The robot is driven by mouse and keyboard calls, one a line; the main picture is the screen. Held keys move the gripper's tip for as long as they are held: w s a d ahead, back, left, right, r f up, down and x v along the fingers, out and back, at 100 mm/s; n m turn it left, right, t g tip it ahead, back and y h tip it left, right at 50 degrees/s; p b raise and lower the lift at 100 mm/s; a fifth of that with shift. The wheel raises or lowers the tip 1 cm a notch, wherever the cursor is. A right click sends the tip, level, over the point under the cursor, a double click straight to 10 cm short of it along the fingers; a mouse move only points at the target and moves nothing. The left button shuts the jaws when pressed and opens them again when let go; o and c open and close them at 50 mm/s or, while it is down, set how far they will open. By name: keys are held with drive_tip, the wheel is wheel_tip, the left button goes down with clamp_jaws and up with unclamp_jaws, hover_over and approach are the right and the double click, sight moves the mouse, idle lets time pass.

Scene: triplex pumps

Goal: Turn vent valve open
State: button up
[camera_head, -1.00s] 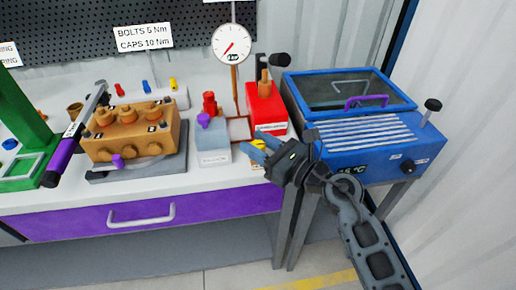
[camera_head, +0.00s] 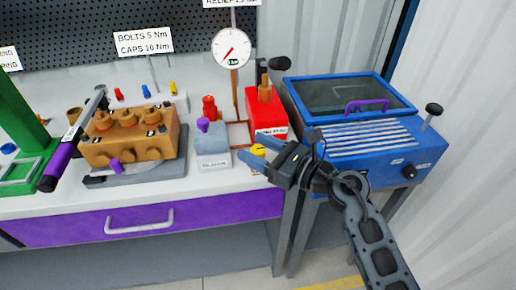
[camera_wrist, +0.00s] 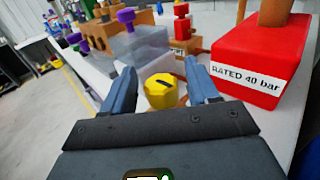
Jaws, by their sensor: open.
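A yellow knob with a black mark on top, which looks like the vent valve, sits between my open fingers in the wrist view (camera_wrist: 161,91). In the head view the knob (camera_head: 258,150) is partly hidden by my fingers, at the bench's front right. My gripper (camera_head: 255,148) is open and comes in from the right. In the wrist view my gripper (camera_wrist: 160,72) has one finger on each side of the knob, with a visible gap at each side. I cannot tell how deep the fingers reach around it.
A red block (camera_head: 265,108) labelled "RATED 40 bar" stands close behind my gripper. A grey block (camera_head: 212,145) with a purple knob is to its left. A gauge (camera_head: 232,48) rises behind. A brown pump (camera_head: 130,138) stands left; a blue machine (camera_head: 375,150) stands right.

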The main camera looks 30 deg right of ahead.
drive_tip(key=b+v, duration=0.1)
drive_tip(key=v, duration=0.6)
drive_tip(key=shift+s+d, duration=0.15)
drive_tip(key=shift+s, duration=0.2)
drive_tip(key=s+a+n+h, duration=0.1)
drive_tip(key=s+n+h, duration=0.3)
drive_tip(key=s+n, duration=1.1)
drive_tip(key=s+a+n+g+h, duration=0.1)
drive_tip(key=s+n+h, duration=0.3)
drive_tip(key=s+n, duration=1.1)
drive_tip(key=s+a, duration=0.1)
drive_tip(key=s, duration=0.2)
drive_tip(key=shift+s+a+r, duration=0.15)
drive_tip(key=shift+a, duration=0.1)
